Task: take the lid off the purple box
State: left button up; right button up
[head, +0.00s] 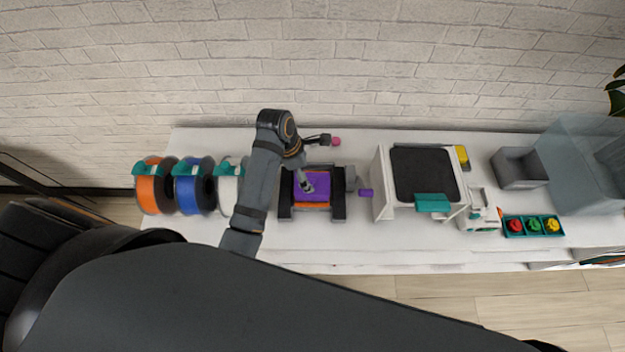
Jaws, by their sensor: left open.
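The purple box (320,193) sits on the white table, left of the middle, between two dark upright parts. Its purple top faces up, and an orange strip shows along its near edge. I cannot tell where the lid ends and the box begins. My left gripper (308,187) is over the left part of the purple top, pointing down. It is open, and I cannot tell whether it touches the top. My left arm hides the area just left of the box. My right gripper is not in view.
Orange (146,190), blue (187,193) and white (228,192) spools stand at the left. A white machine with a dark top (422,172) stands further right, near a tray (533,234) of coloured pieces.

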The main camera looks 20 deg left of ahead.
aim_at(311, 181)
pick_arm(q)
jog(key=shift+x, duration=1.15)
jog(key=shift+w+f, duration=0.55)
jog(key=shift+w, duration=0.15)
jog(key=shift+a+f+p, duration=0.25)
jog(key=shift+f+p, duration=0.75)
jog(key=shift+f, duration=0.15)
jog(key=shift+x, duration=1.25)
jog(key=shift+s, duration=0.1)
jog(key=c, duration=1.4)
jog(key=shift+s, duration=0.1)
jog(key=c, duration=0.5)
jog(key=shift+c, duration=0.9)
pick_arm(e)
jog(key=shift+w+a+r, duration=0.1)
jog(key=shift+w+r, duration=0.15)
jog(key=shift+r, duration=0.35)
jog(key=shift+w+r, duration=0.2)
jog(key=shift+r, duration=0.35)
